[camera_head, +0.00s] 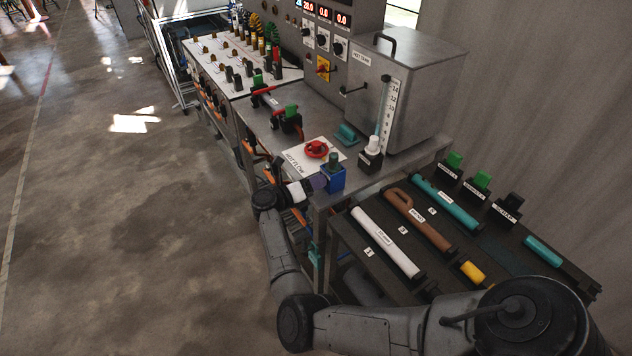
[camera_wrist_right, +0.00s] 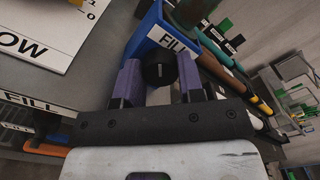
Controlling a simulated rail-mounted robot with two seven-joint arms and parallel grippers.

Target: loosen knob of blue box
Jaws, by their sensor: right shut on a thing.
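The blue box (camera_head: 333,180) stands at the near corner of the grey metal bench, with a dark green cylindrical piece on top. It also shows in the right wrist view (camera_wrist_right: 152,27), with a FILL label on it. Its black round knob (camera_wrist_right: 158,70) faces my right gripper (camera_wrist_right: 159,76) and sits between the two purple fingers. The fingers are shut on the knob. In the head view my right gripper (camera_head: 318,183) reaches the box from the left, and the knob is hidden there. My left gripper is not in view.
A red handwheel (camera_head: 316,148) on a HOT FLOW plate and a white-topped black part (camera_head: 371,153) are close to the box. A steel tank (camera_head: 420,85) stands behind. A dark rack (camera_head: 470,235) with white, brown and teal tubes is at right. Floor at left is clear.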

